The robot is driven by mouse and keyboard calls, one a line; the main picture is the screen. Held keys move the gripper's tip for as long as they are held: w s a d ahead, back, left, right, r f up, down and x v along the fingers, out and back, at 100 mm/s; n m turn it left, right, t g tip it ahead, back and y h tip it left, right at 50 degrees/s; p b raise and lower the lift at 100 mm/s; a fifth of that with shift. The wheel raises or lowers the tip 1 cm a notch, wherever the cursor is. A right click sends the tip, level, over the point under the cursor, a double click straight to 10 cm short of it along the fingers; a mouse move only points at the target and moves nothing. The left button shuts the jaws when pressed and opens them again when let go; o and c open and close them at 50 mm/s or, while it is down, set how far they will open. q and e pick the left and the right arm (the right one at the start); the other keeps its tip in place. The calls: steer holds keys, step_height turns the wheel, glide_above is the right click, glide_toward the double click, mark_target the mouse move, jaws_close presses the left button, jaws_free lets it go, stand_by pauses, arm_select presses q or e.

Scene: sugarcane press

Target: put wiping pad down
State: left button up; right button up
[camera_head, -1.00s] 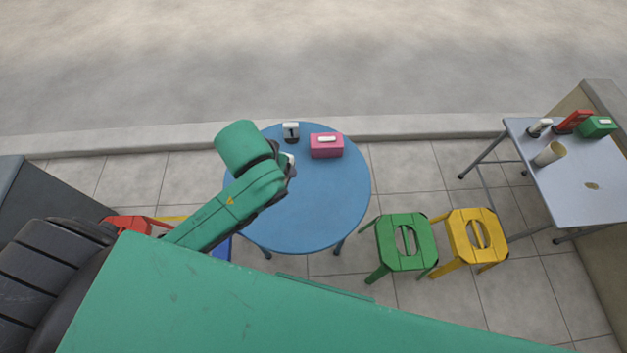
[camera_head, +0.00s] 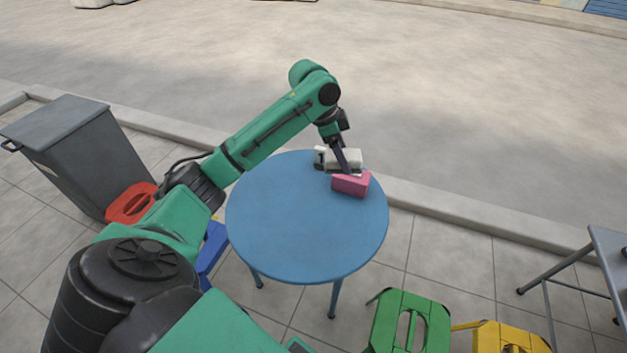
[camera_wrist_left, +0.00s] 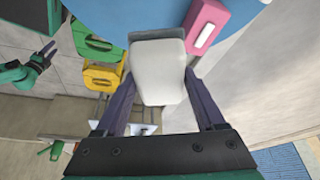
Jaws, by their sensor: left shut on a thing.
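The white wiping pad (camera_wrist_left: 158,72) is between the two fingers of my left gripper (camera_wrist_left: 160,108), which is shut on it. In the head view the left gripper (camera_head: 345,163) is low at the back edge of the round blue table (camera_head: 300,235), with the pad (camera_head: 350,156) just behind a pink box (camera_head: 350,184). I cannot tell whether the pad touches the table. My right gripper (camera_wrist_left: 47,55) shows small at the left of the left wrist view; its jaws are too small to judge.
Green (camera_head: 409,322) and yellow (camera_head: 500,338) stools are at front right, a red stool (camera_head: 132,203) and grey bin (camera_head: 75,150) at left. The table's front is clear.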

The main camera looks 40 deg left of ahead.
arm_select(q)
step_height(320, 180, down, 19)
steer(key=b, duration=0.4)
steer(key=shift+f+b, duration=0.2)
steer(key=shift+b, duration=0.15)
steer(key=shift+f, duration=0.1)
steer(key=o, duration=1.3)
arm_select(e)
steer(key=w+a+r, duration=0.2)
steer(key=w+r, duration=0.3)
steer(key=r, duration=0.4)
steer(key=shift+w+a+r, duration=0.25)
steer(key=shift+a, duration=0.05)
arm_select(q)
steer(key=p+v, duration=0.3)
steer(key=v, duration=0.9)
arm_select(e)
steer(key=s+d+f, duration=0.2)
steer(key=s+f, duration=0.1)
steer(key=f, duration=0.4)
steer(key=shift+f, duration=0.15)
steer(key=shift+s, duration=0.1)
